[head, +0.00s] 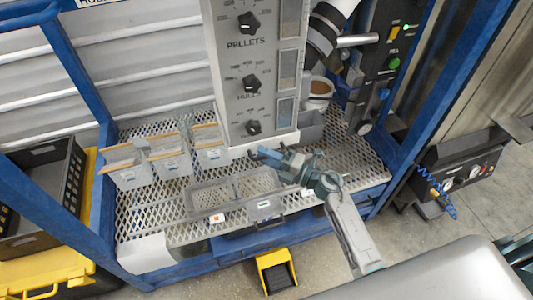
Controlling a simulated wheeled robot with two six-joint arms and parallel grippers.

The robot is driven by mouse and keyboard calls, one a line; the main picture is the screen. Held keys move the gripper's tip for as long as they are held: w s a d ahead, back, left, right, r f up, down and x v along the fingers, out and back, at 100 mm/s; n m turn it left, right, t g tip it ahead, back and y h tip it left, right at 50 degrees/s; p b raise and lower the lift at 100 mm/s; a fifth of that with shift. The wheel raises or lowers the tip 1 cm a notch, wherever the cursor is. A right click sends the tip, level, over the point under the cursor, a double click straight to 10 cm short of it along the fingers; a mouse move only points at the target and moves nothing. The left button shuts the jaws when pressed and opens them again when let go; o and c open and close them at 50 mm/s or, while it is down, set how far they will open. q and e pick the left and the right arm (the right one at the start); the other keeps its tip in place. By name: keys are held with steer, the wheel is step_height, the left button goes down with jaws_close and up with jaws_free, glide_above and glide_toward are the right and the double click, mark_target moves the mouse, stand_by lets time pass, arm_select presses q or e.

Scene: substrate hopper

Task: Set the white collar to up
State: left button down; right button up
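A white round rim (318,82) around brown material sits just right of the grey control column, below a black-and-white chute (325,28). I cannot tell for sure which of these parts is the white collar, or how it is set. My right gripper (268,155) is at the foot of the column, over the mesh deck, below and left of the white rim and apart from it. Its fingers are small and blend with the column's base, so its opening is unclear. My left gripper is out of view.
The grey column (252,70) carries black knobs labelled PELLETS and HULLS. Several filled bins (212,147) stand on the mesh deck (150,210) at left. A wire tray (236,190) lies in front. A dark button panel (378,75) and blue frame posts bound the right.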

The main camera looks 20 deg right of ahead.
jaws_close()
step_height(320, 180, up, 4)
steer(key=p, duration=0.3)
steer(key=shift+r+p, duration=0.1)
steer(key=shift+p, duration=0.2)
steer(key=shift+w, duration=0.1)
jaws_free()
